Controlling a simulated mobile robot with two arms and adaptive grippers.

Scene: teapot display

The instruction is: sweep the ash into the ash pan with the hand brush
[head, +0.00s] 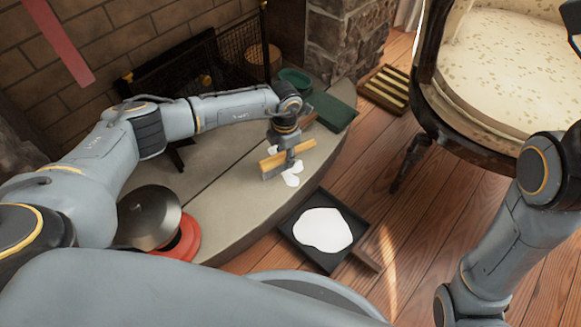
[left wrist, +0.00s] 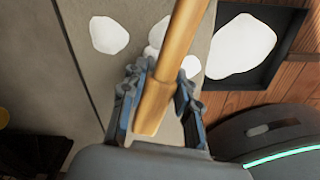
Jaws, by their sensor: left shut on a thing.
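My left gripper (head: 287,158) is shut on the wooden handle of the hand brush (head: 272,163), low over the stone hearth. In the left wrist view the brush handle (left wrist: 173,65) passes between both fingers; its bristles are hidden there. White ash patches (head: 291,178) lie on the hearth around the brush, close to its front edge. In the left wrist view one ash patch (left wrist: 108,35) lies apart from the others. The black ash pan (head: 318,196) sits on the wood floor just beyond the hearth edge, with a large white patch of ash (head: 323,230) in it. My right gripper is out of view.
A green box (head: 333,112) and green bowl (head: 295,80) stand at the far end. A wooden rack (head: 385,88) and an upholstered chair (head: 500,60) are at right.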

